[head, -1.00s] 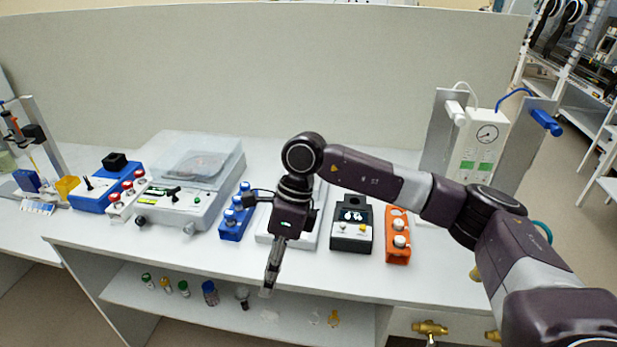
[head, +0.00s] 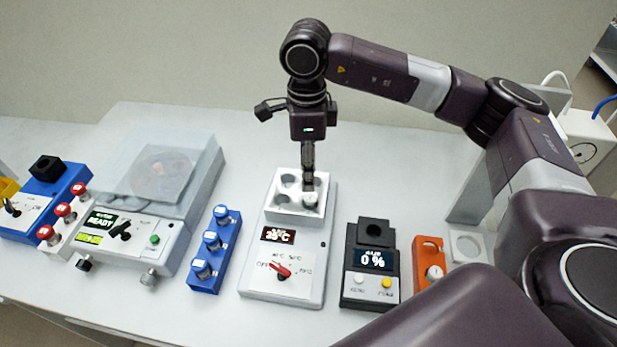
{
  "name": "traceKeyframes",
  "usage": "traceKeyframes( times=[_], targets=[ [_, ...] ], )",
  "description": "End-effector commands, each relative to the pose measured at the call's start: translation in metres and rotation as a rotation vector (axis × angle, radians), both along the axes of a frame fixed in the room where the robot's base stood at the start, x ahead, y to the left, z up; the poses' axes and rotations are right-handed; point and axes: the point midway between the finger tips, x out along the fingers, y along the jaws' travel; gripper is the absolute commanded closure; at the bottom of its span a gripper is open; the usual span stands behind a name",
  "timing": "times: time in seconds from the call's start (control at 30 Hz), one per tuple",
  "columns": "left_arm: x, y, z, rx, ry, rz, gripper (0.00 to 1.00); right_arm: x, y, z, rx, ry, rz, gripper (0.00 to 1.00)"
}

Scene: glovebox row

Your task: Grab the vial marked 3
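A vial with a pale cap (head: 310,198) stands in the front right well of the white heater block (head: 275,217). No number is readable on it. My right gripper (head: 308,184) points straight down, with its fingertips at or just above this cap. The fingers are seen edge-on, so I cannot tell whether they grip it. Several blue-capped vials (head: 212,240) stand in the blue rack (head: 230,262); their labels are too small to read. A white-capped vial (head: 434,272) sits in the orange rack (head: 428,247), partly hidden by my arm. My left gripper is not in view.
A black device showing 0 % (head: 372,262) stands between heater and orange rack. The bench behind the heater is clear.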

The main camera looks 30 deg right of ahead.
Motion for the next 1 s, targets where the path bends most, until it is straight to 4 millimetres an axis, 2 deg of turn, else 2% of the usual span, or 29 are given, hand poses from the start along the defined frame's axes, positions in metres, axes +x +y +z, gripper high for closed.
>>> traceKeyframes(
  times=[0.2,0.37,0.57,0.7,0.83,1.0],
  targets=[
    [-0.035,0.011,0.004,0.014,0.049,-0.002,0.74,-0.001,0.000,-0.012,0.000,0.003,0.000,0.60],
    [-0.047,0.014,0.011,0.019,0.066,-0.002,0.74,-0.003,-0.001,-0.028,-0.001,0.004,0.000,0.60],
    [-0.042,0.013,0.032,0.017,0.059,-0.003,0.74,-0.010,-0.003,-0.051,-0.001,0.006,-0.001,0.60],
    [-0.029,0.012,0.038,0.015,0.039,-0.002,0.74,-0.009,-0.003,-0.071,0.000,0.003,-0.002,0.60],
    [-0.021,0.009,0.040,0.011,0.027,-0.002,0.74,-0.009,-0.002,-0.078,0.002,0.001,-0.001,0.60],
    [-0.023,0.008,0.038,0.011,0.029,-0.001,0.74,-0.008,-0.003,-0.079,0.001,0.000,-0.001,0.60]
  ],
)
